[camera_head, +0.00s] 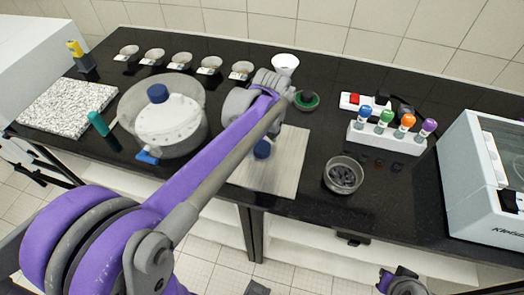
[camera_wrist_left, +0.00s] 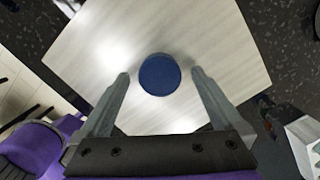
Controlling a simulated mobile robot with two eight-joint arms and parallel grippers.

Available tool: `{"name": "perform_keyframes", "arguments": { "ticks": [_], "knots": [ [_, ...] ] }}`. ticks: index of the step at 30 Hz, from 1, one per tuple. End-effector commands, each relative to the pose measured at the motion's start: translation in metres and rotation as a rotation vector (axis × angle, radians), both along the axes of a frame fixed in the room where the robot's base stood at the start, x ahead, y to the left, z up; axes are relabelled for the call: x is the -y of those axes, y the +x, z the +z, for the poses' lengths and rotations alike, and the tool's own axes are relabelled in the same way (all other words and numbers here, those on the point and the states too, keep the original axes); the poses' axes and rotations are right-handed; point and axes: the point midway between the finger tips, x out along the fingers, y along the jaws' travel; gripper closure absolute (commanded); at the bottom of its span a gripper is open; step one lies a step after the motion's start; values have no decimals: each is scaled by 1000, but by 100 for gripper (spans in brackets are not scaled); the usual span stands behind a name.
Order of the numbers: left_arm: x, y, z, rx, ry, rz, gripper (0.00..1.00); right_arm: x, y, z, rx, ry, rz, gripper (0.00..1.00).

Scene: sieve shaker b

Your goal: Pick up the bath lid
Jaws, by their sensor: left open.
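A round blue knob-like piece (camera_head: 262,149) shows at the middle of a pale, flat square panel (camera_head: 287,176) on the black counter, partly hidden by my left arm. I cannot tell whether it is fixed to the panel. In the left wrist view the blue piece (camera_wrist_left: 160,75) lies between the open fingers of my left gripper (camera_wrist_left: 160,73), over the pale panel (camera_wrist_left: 200,35); no contact shows. A second blue knob (camera_head: 158,93) tops a white round cover (camera_head: 170,122) on a clear-rimmed round vessel at left. Part of my right arm's end (camera_head: 402,283) shows at bottom right; its jaws are unclear.
Several small dishes (camera_head: 180,61) line the back. A bowl of dark pieces (camera_head: 343,175), a rack of colour-capped bottles (camera_head: 386,139), a power strip (camera_head: 362,101) and a white machine (camera_head: 470,190) stand right. A speckled mat (camera_head: 68,107) lies left.

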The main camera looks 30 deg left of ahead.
Motion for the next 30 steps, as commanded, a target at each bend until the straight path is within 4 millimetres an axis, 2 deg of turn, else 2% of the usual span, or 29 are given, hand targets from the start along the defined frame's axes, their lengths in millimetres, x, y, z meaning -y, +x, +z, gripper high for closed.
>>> {"name": "perform_keyframes", "arguments": {
  "ticks": [7, 8, 24, 30],
  "knots": [
    [0, 0, -3, 0, 0, 0, 0, 0, 0, 0, 0, 0, 0, 100],
    [0, 0, -3, 0, 0, 0, 4, 0, 0, 0, 0, 0, 0, 100],
    [0, 0, -2, 0, 0, 1, 100, 0, 0, 0, 0, 0, 0, 100],
    [0, 0, -2, 0, 0, 1, 100, 0, 0, 0, 0, 0, 0, 100]
  ]
}}
